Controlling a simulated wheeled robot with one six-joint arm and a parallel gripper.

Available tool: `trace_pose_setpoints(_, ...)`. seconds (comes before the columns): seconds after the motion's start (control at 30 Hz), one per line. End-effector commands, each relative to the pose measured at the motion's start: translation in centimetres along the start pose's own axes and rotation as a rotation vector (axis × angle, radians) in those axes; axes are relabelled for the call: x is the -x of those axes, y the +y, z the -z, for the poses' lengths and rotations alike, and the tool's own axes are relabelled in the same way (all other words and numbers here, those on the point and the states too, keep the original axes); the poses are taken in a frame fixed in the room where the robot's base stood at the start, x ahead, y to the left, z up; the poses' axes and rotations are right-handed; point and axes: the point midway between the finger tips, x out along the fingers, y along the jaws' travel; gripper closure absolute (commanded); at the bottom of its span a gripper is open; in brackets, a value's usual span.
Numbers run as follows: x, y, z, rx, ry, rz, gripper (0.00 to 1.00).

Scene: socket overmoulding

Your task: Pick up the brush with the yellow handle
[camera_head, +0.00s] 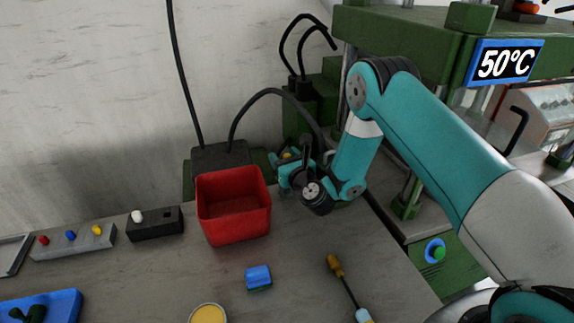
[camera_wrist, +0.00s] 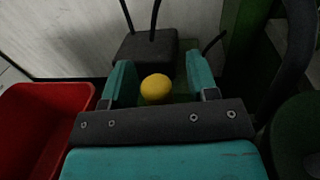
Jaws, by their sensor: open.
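A long thin tool (camera_head: 341,277) lies on the table with a yellow-orange handle, a dark shaft and a pale blue and white end cut off by the picture's lower edge. It may be the brush; I cannot tell for sure. My gripper (camera_head: 286,160) is well behind it, past the red bin. In the wrist view my gripper (camera_wrist: 161,68) is open, with its two teal fingers apart. A round yellow thing (camera_wrist: 156,88) shows between the fingers. I cannot tell what it belongs to or whether the fingers touch it.
A red bin (camera_head: 233,209) stands left of my gripper. A small blue and green block (camera_head: 258,278) and a round yellow-topped container (camera_head: 208,314) are in front. A grey block with coloured pegs (camera_head: 73,242) is at left. A green press (camera_head: 420,40) stands at right.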

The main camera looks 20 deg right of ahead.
Motion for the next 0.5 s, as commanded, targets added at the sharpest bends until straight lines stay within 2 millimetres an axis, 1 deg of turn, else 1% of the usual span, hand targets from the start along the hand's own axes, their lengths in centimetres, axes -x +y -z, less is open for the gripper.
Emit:
trace_pose_setpoints(0.23, -0.03, 0.01, 0.11, 0.000, 0.000, 0.000, 0.46)
trace_pose_setpoints(0.27, -0.03, 0.02, 0.11, 0.001, 0.000, 0.000, 0.53)
trace_pose_setpoints(0.3, -0.03, 0.02, 0.11, 0.001, 0.000, 0.000, 0.62)
trace_pose_setpoints(0.37, -0.03, 0.02, 0.10, 0.001, 0.000, 0.000, 0.76)
trace_pose_setpoints(0.4, -0.02, 0.02, 0.10, 0.001, 0.000, 0.000, 0.85)
trace_pose_setpoints(0.47, -0.02, 0.02, 0.09, 0.001, 0.000, 0.000, 0.99)
trace_pose_setpoints(0.5, -0.02, 0.02, 0.09, 0.001, 0.000, 0.000, 1.00)
